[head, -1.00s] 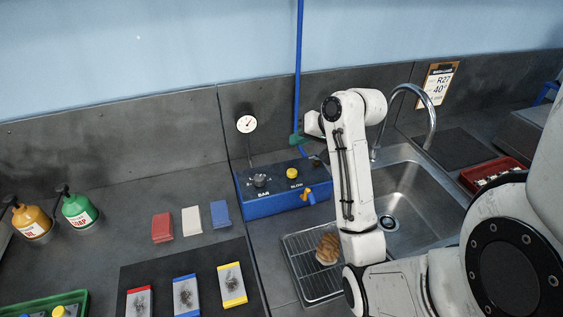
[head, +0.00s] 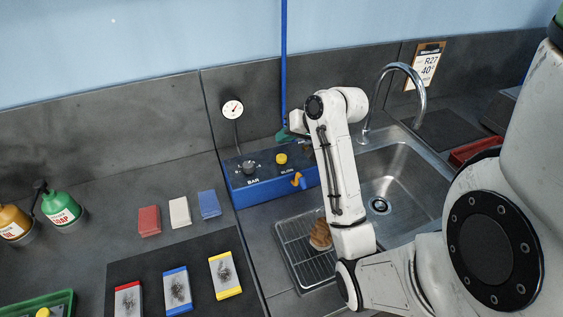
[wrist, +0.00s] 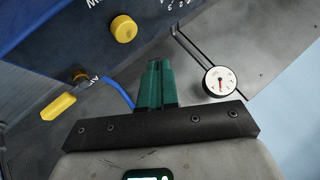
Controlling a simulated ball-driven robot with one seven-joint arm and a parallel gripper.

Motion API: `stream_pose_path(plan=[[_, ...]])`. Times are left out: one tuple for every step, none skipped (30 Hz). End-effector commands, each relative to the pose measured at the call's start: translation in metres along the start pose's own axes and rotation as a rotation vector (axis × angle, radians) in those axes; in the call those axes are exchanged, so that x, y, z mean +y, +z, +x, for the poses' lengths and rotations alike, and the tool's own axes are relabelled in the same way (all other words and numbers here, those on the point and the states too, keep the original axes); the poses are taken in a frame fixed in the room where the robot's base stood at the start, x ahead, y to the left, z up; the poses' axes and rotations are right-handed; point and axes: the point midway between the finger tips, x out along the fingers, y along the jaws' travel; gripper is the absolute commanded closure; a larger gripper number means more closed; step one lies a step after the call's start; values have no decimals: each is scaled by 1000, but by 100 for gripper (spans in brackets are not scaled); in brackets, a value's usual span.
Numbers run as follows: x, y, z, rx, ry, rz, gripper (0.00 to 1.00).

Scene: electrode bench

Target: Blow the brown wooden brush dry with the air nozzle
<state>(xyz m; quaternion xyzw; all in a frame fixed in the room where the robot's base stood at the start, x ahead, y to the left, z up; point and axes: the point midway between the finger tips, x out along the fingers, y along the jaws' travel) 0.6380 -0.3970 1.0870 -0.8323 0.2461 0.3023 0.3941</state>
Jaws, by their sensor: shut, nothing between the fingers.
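The brown wooden brush (head: 320,236) lies on a wire rack (head: 290,262) left of the sink, partly hidden behind my arm. In the wrist view the lever (wrist: 58,106) sits beside an AIR label, and a blue hose (wrist: 116,92) runs behind my fingers. I cannot make out the air nozzle. My gripper (head: 284,133), with green fingers (wrist: 156,84), is shut and empty above the back of the box.
A gauge (head: 232,107) is on the back wall, with a vertical blue line (head: 284,60) beside it. The sink (head: 405,185) and tap (head: 420,85) are right of my arm. Coloured blocks, cards on a dark mat (head: 150,265) and bottles (head: 60,207) stand at left.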

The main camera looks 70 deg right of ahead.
Motion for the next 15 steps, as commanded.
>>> stream_pose_path(plan=[[6, 6, 9, 1, 0, -1, 100], [8, 8, 11, 1, 0, -1, 100], [8, 9, 12, -1, -1, 0, 100], [10, 10, 14, -1, -1, 0, 100], [11, 12, 16, -1, -1, 1, 100], [13, 13, 18, 0, -1, 1, 100], [14, 14, 20, 0, -1, 0, 100], [15, 15, 21, 0, -1, 0, 100], [16, 16, 22, 0, 0, 0, 100], [16, 17, 23, 0, 0, -1, 100], [17, 18, 24, 0, 0, -1, 100], [18, 18, 25, 0, 0, -1, 100], [18, 18, 25, 0, 0, -1, 100], [18, 18, 25, 0, 0, -1, 100], [18, 19, 25, 0, 0, -1, 100]])
